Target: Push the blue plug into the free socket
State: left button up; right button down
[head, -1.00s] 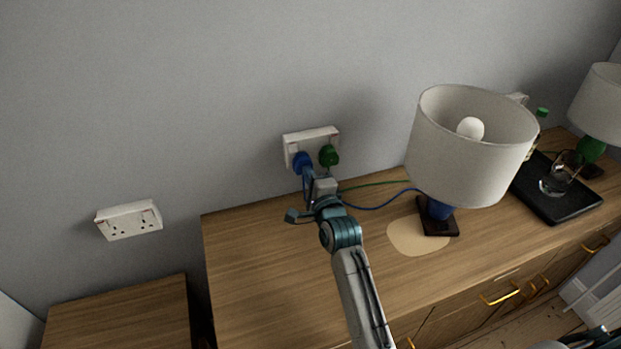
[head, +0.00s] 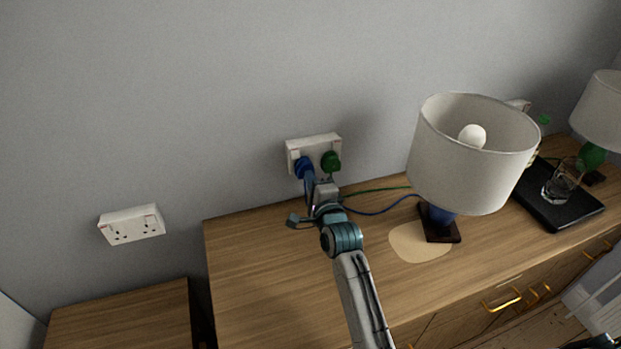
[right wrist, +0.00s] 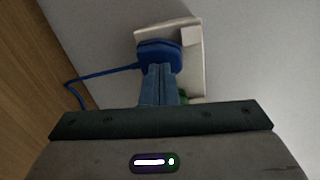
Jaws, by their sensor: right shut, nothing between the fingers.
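The blue plug (head: 304,167) sits at the left half of the wall double socket (head: 325,141), against its face. I cannot tell whether it is fully home. It also shows in the right wrist view (right wrist: 158,52) before the white socket plate (right wrist: 194,65). The green plug (head: 330,161) is in the right half of that socket. My right gripper (head: 308,177) is shut and empty. Its fingertips (right wrist: 160,70) are right at the back of the blue plug, touching or nearly so. My left gripper is not in view.
A second double socket (head: 132,225), empty, is on the wall at left. The wooden cabinet (head: 260,270) bears a lamp (head: 470,155) with a blue base and a black tray (head: 560,210) with a glass. Blue and green cords run rightward along the cabinet top.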

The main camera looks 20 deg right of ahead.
jog(key=s+b, duration=0.1)
jog(key=s, duration=1.2)
jog(key=shift+d, duration=0.25)
jog(key=shift+s, duration=0.15)
